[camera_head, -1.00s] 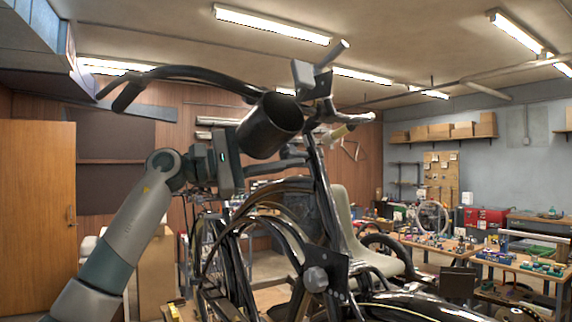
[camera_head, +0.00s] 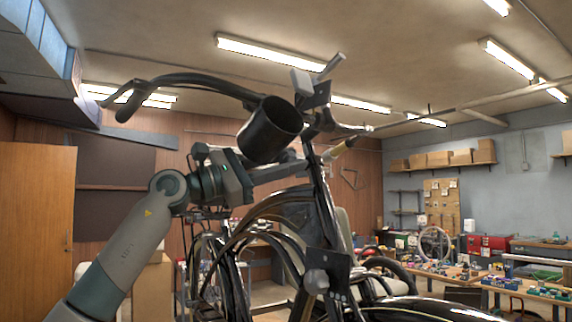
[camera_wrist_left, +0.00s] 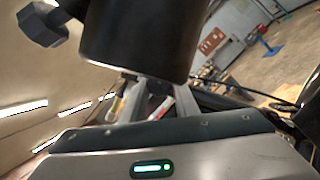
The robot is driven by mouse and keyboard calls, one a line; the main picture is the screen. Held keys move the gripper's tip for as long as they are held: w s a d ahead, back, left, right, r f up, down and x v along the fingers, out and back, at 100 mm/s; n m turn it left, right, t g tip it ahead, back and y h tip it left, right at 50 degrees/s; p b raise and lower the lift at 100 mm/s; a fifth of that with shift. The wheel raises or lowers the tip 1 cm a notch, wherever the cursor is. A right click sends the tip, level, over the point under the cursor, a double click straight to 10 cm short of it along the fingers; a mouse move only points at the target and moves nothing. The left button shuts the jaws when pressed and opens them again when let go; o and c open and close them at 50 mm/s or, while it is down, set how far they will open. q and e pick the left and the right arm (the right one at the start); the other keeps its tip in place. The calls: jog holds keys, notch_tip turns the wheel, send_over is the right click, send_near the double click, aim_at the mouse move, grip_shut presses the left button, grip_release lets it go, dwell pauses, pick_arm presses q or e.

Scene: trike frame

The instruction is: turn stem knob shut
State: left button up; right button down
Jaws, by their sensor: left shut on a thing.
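The black trike frame stands in front of me, its steering stem (camera_head: 322,190) rising to the handlebar (camera_head: 190,79). My left gripper (camera_head: 300,166) reaches in from the left, below and behind a black cylinder (camera_head: 270,128), towards the stem. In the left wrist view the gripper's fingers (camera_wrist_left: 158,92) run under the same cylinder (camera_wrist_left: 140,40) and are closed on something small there. The cylinder hides most of the held part, so I cannot clearly make out the stem knob. My right gripper is out of view.
A grey knob-like part (camera_head: 316,281) sits lower on the frame. A dark hexagonal part (camera_wrist_left: 40,22) is beside the cylinder in the wrist view. The handlebar and cylinder crowd the gripper from above. Workbenches (camera_head: 520,285) with small items stand at the right back.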

pick_arm(q)
jog(key=o, duration=1.1)
jog(key=shift+c, duration=0.2)
jog(key=shift+a, duration=0.1)
pick_arm(e)
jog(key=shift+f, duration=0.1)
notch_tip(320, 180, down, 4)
jog(key=b, duration=0.5)
pick_arm(q)
jog(key=b+v, duration=0.2)
jog(key=v, duration=1.5)
jog(key=shift+a, duration=0.15)
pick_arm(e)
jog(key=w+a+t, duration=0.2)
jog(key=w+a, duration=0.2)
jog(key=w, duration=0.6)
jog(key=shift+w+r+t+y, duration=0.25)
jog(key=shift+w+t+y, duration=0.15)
pick_arm(q)
jog(key=shift+s, duration=0.1)
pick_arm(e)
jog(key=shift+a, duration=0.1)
